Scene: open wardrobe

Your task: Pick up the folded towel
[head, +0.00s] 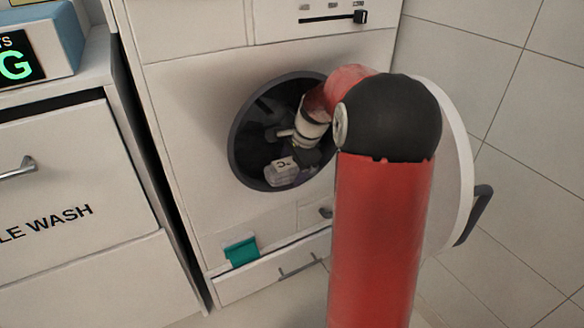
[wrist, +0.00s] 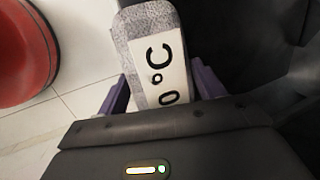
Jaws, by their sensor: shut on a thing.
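The folded towel (wrist: 136,24) is grey and textured, with a white label marked "0°C" in black. In the wrist view it sits between the two purple fingers of my gripper (wrist: 160,88), which is shut on it. In the head view the towel (head: 283,173) shows as a small pale block at the lower part of the round dark opening. My gripper (head: 302,158) is beside it inside the opening, partly lost in shadow.
The round opening (head: 236,150) is in a white machine front, its dark rim close around my arm. A white round door with a dark handle (head: 475,214) stands open at right. A teal item (head: 241,251) hangs low on the front. Drawers (head: 60,190) stand at left.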

